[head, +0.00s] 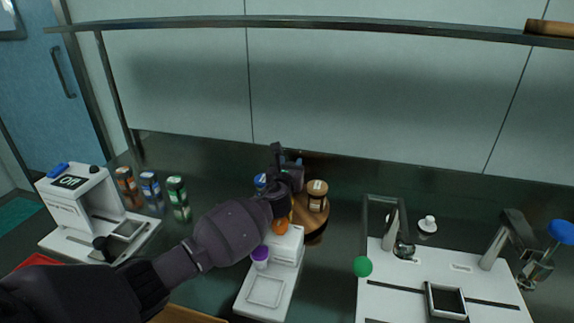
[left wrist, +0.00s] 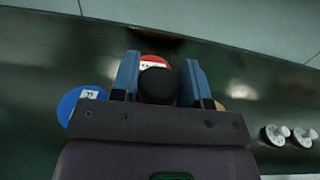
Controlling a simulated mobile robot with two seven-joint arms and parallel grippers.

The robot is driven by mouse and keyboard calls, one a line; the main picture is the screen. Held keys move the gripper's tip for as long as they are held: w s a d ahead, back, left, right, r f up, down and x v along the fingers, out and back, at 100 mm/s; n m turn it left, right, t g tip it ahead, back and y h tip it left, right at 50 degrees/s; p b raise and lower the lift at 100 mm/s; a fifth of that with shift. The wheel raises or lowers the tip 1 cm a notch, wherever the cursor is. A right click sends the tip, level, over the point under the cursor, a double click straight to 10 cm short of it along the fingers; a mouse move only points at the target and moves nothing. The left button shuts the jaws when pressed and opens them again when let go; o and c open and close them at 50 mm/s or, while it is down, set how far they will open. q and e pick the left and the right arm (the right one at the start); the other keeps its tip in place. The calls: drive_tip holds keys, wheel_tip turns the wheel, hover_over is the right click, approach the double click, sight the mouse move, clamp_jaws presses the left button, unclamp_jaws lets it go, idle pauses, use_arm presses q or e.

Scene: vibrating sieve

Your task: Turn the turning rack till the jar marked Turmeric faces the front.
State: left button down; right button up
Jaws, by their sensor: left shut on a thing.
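The turning rack is a round wooden disc (head: 313,222), largely hidden behind my left arm. A jar with a tan lid (head: 317,194) stands on its right side. A blue-lidded jar (head: 260,181) shows at its left, and also in the left wrist view (left wrist: 84,102). A red-lidded jar (left wrist: 155,63) lies beyond the fingers there. My left gripper (head: 286,166) is over the rack. In the left wrist view its blue-padded fingers (left wrist: 160,85) are shut on a round black knob (left wrist: 158,86). I cannot read which jar is Turmeric. My right gripper is out of view.
A white device (head: 264,291) with an orange part and a purple part stands in front of the rack. Several jars (head: 150,185) and a white machine (head: 75,205) stand left. A white station (head: 390,300) is at right; an overhead rail (head: 300,22) runs above.

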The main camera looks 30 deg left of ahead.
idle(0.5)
use_arm(q)
drive_tip(key=c, duration=0.7)
unclamp_jaws()
drive_tip(key=shift+s+d, duration=0.15)
drive_tip(key=shift+s, duration=0.45)
drive_tip(key=p+v, duration=0.1)
drive_tip(key=v, duration=0.3)
drive_tip(key=shift+s+d+r+p, duration=0.1)
drive_tip(key=shift+s+r+p, duration=0.1)
drive_tip(key=shift+p, duration=0.2)
drive_tip(key=v, duration=0.3)
drive_tip(key=shift+s+d+f+p, duration=0.1)
drive_tip(key=shift+s+f+p, duration=0.05)
drive_tip(key=shift+s+p, duration=0.25)
drive_tip(key=shift+s+d+f, duration=0.1)
drive_tip(key=shift+s+d, duration=0.1)
drive_tip(key=shift+s, duration=0.5)
